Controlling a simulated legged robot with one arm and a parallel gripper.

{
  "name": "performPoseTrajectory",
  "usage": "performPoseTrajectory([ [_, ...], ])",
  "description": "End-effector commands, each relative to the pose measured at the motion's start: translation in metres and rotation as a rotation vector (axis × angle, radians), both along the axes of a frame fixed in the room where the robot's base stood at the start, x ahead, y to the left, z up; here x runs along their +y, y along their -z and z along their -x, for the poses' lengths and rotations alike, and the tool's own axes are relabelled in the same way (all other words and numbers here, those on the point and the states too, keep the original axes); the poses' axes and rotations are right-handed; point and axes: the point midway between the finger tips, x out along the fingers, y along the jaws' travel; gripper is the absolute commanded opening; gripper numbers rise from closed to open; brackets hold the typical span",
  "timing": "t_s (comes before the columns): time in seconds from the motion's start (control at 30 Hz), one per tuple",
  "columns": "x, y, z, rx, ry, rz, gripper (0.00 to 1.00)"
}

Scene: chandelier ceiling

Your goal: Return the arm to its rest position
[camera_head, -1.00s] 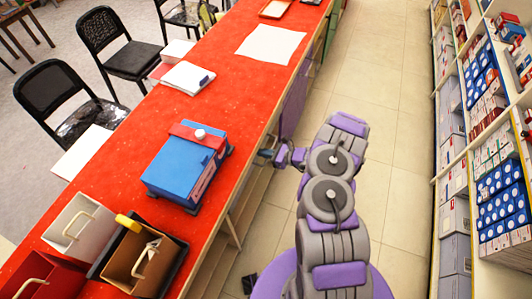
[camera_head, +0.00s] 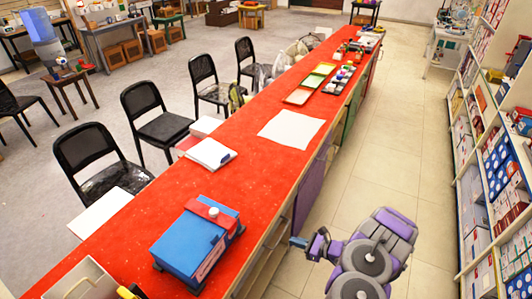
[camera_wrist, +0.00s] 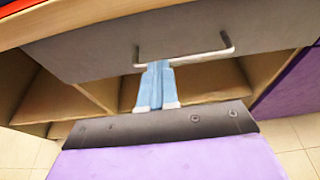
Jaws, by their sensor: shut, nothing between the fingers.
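My arm, purple and grey, is folded in the aisle to the right of the red counter (camera_head: 255,175). My gripper (camera_head: 297,242) is at its left end, beside the counter's side and below its top. In the wrist view my gripper (camera_wrist: 157,68) shows two light blue fingers lying together, with nothing between them. Its tips appear in front of a grey drawer front (camera_wrist: 185,35) with a metal bar handle (camera_wrist: 200,58). I cannot tell whether the tips touch the handle.
A blue and red box (camera_head: 190,245), a white box (camera_head: 210,153) and a white sheet (camera_head: 291,129) lie on the counter. Black chairs (camera_head: 95,150) stand left of it. Stocked shelves (camera_head: 500,170) line the right. The tiled aisle (camera_head: 385,160) ahead is clear.

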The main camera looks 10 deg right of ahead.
Motion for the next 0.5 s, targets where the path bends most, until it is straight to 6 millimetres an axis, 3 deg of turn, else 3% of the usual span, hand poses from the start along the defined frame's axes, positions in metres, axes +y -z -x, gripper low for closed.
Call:
performPoseTrajectory([
  [0.13, 0.000, -0.005, -0.002, -0.009, -0.012, -0.003, 0.00],
  [0.23, 0.010, -0.025, -0.007, -0.039, -0.056, -0.008, 0.00],
  [0.5, 0.080, -0.127, -0.004, -0.192, -0.320, 0.011, 0.00],
])
